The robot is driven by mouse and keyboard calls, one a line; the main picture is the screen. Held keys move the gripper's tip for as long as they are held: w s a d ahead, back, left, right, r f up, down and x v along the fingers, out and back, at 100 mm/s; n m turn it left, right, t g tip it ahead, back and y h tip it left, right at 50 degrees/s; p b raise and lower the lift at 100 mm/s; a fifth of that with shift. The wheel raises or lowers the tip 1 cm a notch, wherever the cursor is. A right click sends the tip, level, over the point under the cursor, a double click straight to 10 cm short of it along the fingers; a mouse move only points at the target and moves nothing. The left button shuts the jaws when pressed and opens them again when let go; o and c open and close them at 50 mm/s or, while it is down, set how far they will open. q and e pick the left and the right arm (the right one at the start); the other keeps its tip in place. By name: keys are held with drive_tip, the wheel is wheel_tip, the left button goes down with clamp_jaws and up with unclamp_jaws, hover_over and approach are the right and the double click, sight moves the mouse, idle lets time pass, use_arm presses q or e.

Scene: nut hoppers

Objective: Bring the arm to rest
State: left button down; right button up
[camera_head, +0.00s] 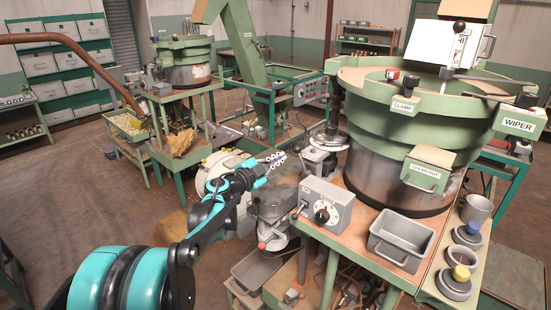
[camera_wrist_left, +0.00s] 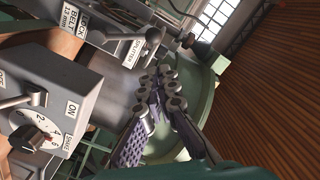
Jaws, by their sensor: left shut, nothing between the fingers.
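My left gripper (camera_head: 272,164) reaches in from the lower left of the head view, on a teal and black arm. Its fingers are closed together and hold nothing. They are in front of the grey machine block beside the control box (camera_head: 326,207). In the left wrist view the gripper (camera_wrist_left: 161,90) shows with its linked fingers together and a green round bowl (camera_wrist_left: 195,112) behind them. I cannot tell whether the fingers touch anything. My right gripper is in neither view.
A large green hopper (camera_head: 432,121) stands on the bench at right. A grey bin (camera_head: 401,240) and small round pots (camera_head: 455,283) stand at the bench's front. A second hopper (camera_head: 187,62) stands at the back left. Open floor (camera_head: 95,195) lies to the left.

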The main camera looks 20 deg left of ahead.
use_arm(q)
drive_tip(key=s+a+f+n+y+b, duration=0.1)
drive_tip(key=s+f+n+y+b, duration=0.4)
drive_tip(key=s+n+b, duration=0.15)
drive_tip(key=s+a+f+n+y+b, duration=0.1)
drive_tip(key=s+f+n+y+b, duration=0.4)
drive_tip(key=s, duration=0.3)
drive_tip(key=s+d+f+g+h+b, duration=0.1)
drive_tip(key=s+d+f+g+b, duration=0.2)
drive_tip(key=s+f, duration=0.4)
drive_tip(key=s+d+f+n+g+h+b, duration=0.1)
drive_tip(key=s+d+f, duration=0.4)
drive_tip(key=f, duration=0.8)
drive_tip(key=s+d+f+g+h+b, duration=0.2)
drive_tip(key=s+d+f+g+b, duration=0.2)
drive_tip(key=s+f, duration=0.6)
drive_tip(key=shift+s+d+n+g+h+b, duration=0.15)
drive_tip(key=shift+s+n+g+h+b, duration=0.3)
drive_tip(key=shift+g+b, duration=0.55)
